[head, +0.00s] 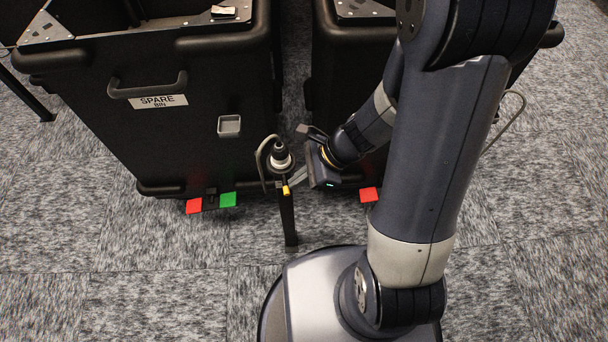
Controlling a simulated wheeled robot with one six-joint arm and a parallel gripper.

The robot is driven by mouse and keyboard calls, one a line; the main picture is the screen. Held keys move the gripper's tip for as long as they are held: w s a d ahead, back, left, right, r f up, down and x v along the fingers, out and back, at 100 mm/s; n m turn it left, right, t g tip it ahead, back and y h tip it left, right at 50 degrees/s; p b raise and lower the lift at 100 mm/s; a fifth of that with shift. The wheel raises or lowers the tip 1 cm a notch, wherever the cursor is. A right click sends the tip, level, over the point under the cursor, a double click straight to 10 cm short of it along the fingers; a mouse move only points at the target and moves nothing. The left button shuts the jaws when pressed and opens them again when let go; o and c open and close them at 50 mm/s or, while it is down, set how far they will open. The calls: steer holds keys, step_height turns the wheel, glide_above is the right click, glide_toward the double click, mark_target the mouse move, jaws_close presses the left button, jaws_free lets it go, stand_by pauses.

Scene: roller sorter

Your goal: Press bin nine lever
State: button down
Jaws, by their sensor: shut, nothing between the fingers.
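No label reading nine shows in the head view. The left black bin (190,140) carries a "SPARE BIN" label (158,102). Low at its front are a red pedal-like tab (194,206) and a green one (228,199). A second black bin (335,60) stands to the right, largely hidden behind my arm, so any label on it is hidden. A red tab (369,194) shows at its foot.
Grey carpet (130,240) in front of the left bin is clear.

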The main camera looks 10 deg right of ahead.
steer(key=a+m+t, duration=0.1)
steer(key=m+b, duration=0.1)
steer(key=shift+s+a+f+m+t+b, duration=0.15)
steer(key=shift+s+a+m+t+b, duration=0.15)
steer(key=shift+s+a+m+t, duration=0.1)
steer(key=a+m+t+b, duration=0.1)
steer(key=m, duration=0.1)
steer(key=shift+s+a+m+t+h, duration=0.1)
steer(key=shift+a+m+t+h, duration=0.3)
steer(key=shift+a+b, duration=0.35)
steer(key=shift+a, duration=0.05)
steer(key=shift+a, duration=0.1)
steer(key=shift+r, duration=0.2)
